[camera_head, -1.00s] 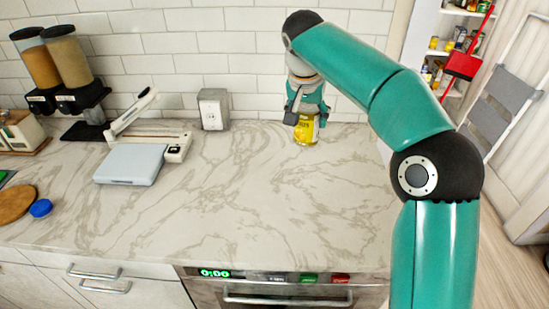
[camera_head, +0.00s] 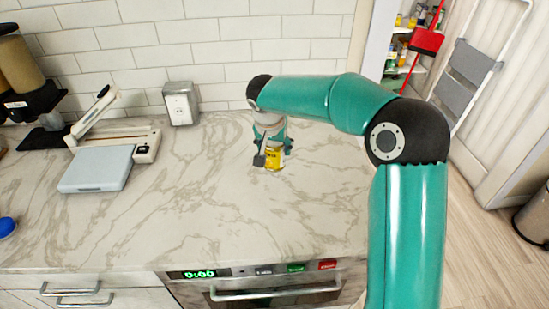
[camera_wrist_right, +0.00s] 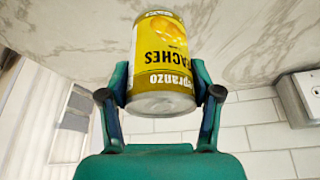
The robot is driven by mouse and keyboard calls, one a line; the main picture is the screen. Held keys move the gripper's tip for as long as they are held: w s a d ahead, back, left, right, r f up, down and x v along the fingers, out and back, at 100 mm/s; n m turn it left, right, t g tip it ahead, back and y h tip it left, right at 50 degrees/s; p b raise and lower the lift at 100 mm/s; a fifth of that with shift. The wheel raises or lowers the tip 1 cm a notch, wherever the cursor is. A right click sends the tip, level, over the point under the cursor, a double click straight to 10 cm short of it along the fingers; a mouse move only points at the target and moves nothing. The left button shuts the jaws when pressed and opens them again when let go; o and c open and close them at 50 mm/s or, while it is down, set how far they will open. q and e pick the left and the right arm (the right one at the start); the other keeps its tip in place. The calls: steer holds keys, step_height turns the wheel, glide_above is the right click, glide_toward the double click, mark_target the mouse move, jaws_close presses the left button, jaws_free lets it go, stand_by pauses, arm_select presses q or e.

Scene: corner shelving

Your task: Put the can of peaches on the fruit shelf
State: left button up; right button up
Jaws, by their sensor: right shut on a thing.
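The can of peaches (camera_head: 274,158) is yellow, with "peaches" readable on its label in the right wrist view (camera_wrist_right: 162,60). My right gripper (camera_head: 272,150) is shut on the can, with a finger on each side of it in the right wrist view (camera_wrist_right: 162,92). The can is over the back part of the marble counter (camera_head: 215,215); I cannot tell if it touches the counter. Shelves with cans and bottles (camera_head: 405,50) stand at the upper right, partly cut off; I cannot tell which one is the fruit shelf. My left gripper is not in view.
A red dustpan (camera_head: 427,41) and a step ladder (camera_head: 470,65) stand near the shelves. The counter's middle is clear.

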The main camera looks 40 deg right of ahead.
mark_target(275, 159)
steer(key=shift+f, duration=2.3)
steer(key=o, duration=1.4)
steer(key=shift+s, duration=0.1)
steer(key=shift+o, duration=0.2)
